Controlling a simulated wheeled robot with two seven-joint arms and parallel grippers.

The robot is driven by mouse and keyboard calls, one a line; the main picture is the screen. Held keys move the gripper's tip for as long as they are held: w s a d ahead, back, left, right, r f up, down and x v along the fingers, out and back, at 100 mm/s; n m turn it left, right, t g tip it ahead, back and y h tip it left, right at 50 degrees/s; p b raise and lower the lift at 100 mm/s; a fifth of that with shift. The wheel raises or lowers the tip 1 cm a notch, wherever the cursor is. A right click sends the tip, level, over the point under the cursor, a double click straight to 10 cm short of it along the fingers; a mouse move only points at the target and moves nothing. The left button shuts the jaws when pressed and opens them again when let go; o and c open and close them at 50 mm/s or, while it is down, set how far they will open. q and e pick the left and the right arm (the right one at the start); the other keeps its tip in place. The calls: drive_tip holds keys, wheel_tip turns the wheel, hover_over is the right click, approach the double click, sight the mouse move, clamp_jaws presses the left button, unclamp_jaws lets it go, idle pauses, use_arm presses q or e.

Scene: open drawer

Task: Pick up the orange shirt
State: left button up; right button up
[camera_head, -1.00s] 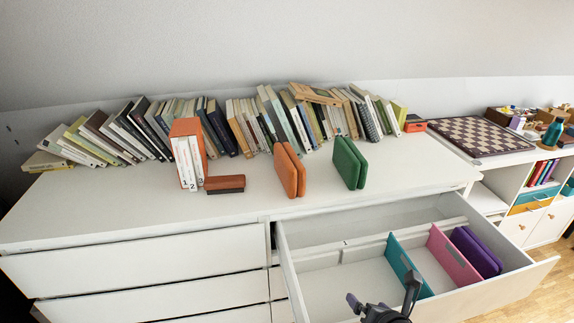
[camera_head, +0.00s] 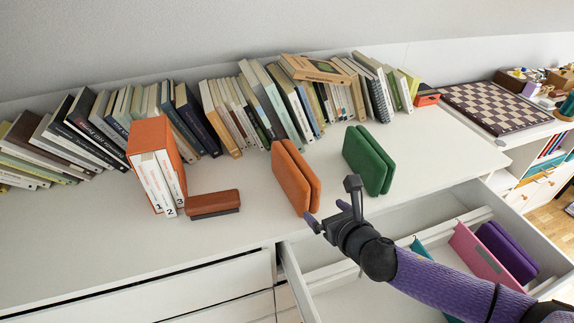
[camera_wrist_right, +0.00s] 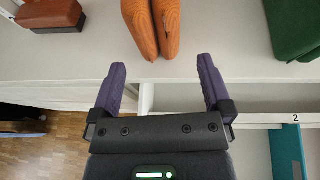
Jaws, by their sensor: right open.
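The orange shirt (camera_head: 293,177) stands upright as a folded piece on the white dresser top. It also shows at the top of the right wrist view (camera_wrist_right: 152,25). My right gripper (camera_head: 333,205) is just in front and to the right of the shirt in the head view, near the dresser's front edge. In the right wrist view my right gripper (camera_wrist_right: 160,88) is open and empty, its two purple fingers pointing toward the shirt but apart from it. My left gripper is not in view.
A green folded shirt (camera_head: 369,160) stands right of the orange one. A brown brush-like block (camera_head: 213,204) and an orange binder box (camera_head: 151,140) stand left. Books line the wall behind. The open drawer (camera_head: 335,292) holds teal and pink dividers and a purple folded piece (camera_head: 507,252).

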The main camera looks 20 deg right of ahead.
sight(312, 203)
drive_tip(key=b+x, duration=0.1)
drive_tip(key=x, duration=0.1)
drive_tip(key=b+x, duration=0.1)
drive_tip(key=x, duration=0.1)
drive_tip(key=shift+w+f, duration=0.15)
drive_tip(key=shift+f, duration=0.15)
drive_tip(key=b+x, duration=0.1)
drive_tip(key=x, duration=0.1)
drive_tip(key=b+x, duration=0.1)
drive_tip(key=x, duration=0.1)
drive_tip(key=shift+w+a, duration=0.15)
drive_tip(key=shift+a, duration=0.1)
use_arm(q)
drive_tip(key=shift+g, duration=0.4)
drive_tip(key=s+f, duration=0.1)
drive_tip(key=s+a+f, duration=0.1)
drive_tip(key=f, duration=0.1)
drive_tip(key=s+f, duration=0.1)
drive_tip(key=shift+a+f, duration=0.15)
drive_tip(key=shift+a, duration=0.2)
use_arm(e)
drive_tip(key=shift+r, duration=0.15)
